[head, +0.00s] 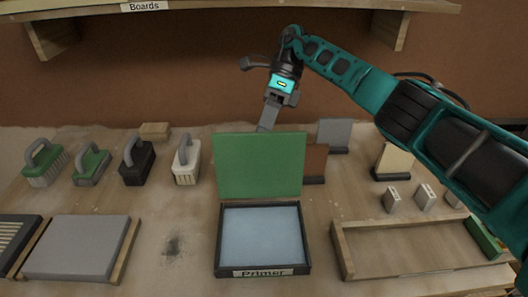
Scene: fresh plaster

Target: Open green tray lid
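The tray marked Primer (306,240) is a dark-framed box with a pale blue-grey inside, at the front middle of the bench. Its green lid (259,165) stands up at the tray's back edge, so the tray is open. My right gripper (267,118) points down just behind the lid's top edge. Its fingertips are partly hidden there, so I cannot tell whether they touch the lid or how far apart they are. My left gripper is not in view.
Several handled brushes (186,163) stand at the back left. A grey board (78,248) lies at the front left. A wooden tray (410,272) and small blocks (391,200) are at the right. A brown piece (316,161) stands right beside the lid. A shelf (240,8) hangs above.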

